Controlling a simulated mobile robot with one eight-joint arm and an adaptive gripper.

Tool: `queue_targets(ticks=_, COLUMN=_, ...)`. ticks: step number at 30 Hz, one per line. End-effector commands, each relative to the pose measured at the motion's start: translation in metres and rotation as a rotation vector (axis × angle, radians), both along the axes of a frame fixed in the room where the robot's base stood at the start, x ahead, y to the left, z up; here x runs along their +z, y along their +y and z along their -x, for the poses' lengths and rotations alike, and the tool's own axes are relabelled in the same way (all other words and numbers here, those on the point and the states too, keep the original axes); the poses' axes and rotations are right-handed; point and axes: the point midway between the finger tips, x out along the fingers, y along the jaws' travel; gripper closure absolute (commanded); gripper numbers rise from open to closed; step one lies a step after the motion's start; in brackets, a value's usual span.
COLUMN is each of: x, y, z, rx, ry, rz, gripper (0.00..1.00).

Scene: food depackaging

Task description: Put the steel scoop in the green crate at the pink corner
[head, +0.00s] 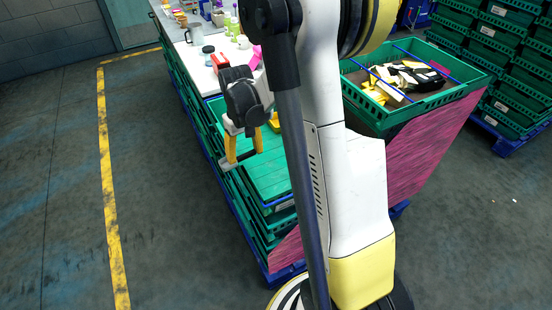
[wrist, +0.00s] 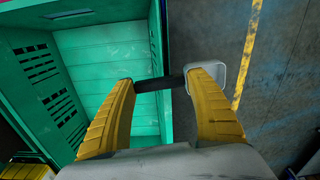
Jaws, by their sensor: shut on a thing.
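My gripper (head: 243,151) has yellow fingers, shut on the dark handle of the steel scoop (head: 236,166). In the wrist view the handle (wrist: 172,84) lies across between the fingertips (wrist: 160,80), and the scoop's pale rim (wrist: 220,66) shows behind the right finger. An open green crate (head: 272,178) lies below; its bare slatted floor (wrist: 105,60) shows in the wrist view. The handle crosses above the crate's right wall, with the scoop's bowl end over the floor outside. Pink (head: 287,252) shows at the stack's lower corner. My arm hides part of the crate.
A white worktop (head: 205,52) with bottles, a mug and a red item stands behind. Another green crate (head: 430,103) holding packs stands to the right, above a pink-streaked surface (head: 425,150). Stacked green crates (head: 505,50) stand far right. The floor left is clear, with a yellow line (head: 108,190).

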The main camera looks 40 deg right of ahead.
Motion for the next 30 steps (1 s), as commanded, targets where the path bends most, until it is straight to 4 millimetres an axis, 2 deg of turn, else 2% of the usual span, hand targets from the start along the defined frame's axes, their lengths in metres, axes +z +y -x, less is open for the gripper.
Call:
queue_targets(ticks=1, x=0.002, y=-0.024, z=0.002, rx=-0.024, ry=0.0, rz=0.0, gripper=0.71)
queue_targets(ticks=6, x=0.005, y=-0.082, z=0.013, rx=-0.068, ry=0.0, rz=0.001, gripper=0.71)
queue_targets(ticks=15, x=0.009, y=-0.143, z=0.031, rx=-0.115, ry=0.001, rz=0.002, gripper=0.71)
queue_targets(ticks=30, x=-0.113, y=-0.142, z=0.031, rx=-0.111, ry=0.001, rz=0.002, gripper=0.71)
